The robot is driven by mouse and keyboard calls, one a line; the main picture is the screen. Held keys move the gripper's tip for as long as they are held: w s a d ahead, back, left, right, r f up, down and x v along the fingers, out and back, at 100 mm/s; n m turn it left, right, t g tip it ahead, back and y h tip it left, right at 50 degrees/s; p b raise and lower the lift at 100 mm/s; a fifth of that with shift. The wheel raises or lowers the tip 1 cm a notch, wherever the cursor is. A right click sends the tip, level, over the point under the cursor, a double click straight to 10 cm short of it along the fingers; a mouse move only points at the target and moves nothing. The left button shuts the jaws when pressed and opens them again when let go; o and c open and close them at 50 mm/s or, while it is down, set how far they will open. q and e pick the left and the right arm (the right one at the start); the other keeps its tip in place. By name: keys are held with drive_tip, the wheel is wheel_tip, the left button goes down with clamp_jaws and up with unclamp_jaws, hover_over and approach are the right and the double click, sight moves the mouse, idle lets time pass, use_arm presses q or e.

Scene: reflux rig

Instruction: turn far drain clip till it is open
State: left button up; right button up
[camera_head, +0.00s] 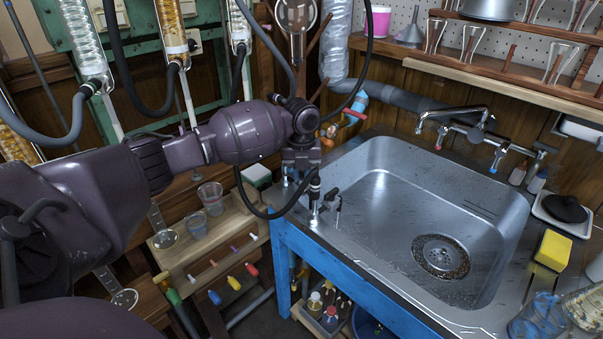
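My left arm reaches in from the left, and its gripper (301,163) points down over the back-left corner of the sink. Its fingertips are small and partly hidden, so I cannot tell how far apart they are. Close in front of it, chrome fittings with dark parts (333,197) stand on the sink's left rim, and a black hose (277,214) runs to them. I cannot make out for sure which part is the far drain clip, or whether the gripper touches it. My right gripper is not in view.
The steel sink (385,162) with a round drain strainer (441,257) fills the right side. A faucet (455,128) stands behind it. A wooden bench (215,247) with cups is left of the sink. A yellow sponge (553,250) and a blue beaker (538,318) are at the right.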

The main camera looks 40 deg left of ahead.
use_arm(q)
clamp_jaws()
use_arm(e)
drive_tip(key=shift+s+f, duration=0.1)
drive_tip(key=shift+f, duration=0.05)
use_arm(q)
drive_tip(key=shift+r+n+p, duration=0.35)
drive_tip(key=shift+n+p, duration=0.45)
drive_tip(key=shift+n, duration=0.2)
drive_tip(key=shift+n+p, duration=0.55)
drive_tip(key=shift+n, duration=0.25)
drive_tip(key=n+p, duration=0.1)
drive_tip(key=n, duration=0.2)
drive_tip(key=shift+f+p, duration=0.1)
drive_tip(key=shift+p, duration=0.25)
drive_tip(key=shift+f+n+p, duration=0.25)
drive_tip(key=shift+n+p, duration=0.3)
drive_tip(key=shift+n, duration=0.65)
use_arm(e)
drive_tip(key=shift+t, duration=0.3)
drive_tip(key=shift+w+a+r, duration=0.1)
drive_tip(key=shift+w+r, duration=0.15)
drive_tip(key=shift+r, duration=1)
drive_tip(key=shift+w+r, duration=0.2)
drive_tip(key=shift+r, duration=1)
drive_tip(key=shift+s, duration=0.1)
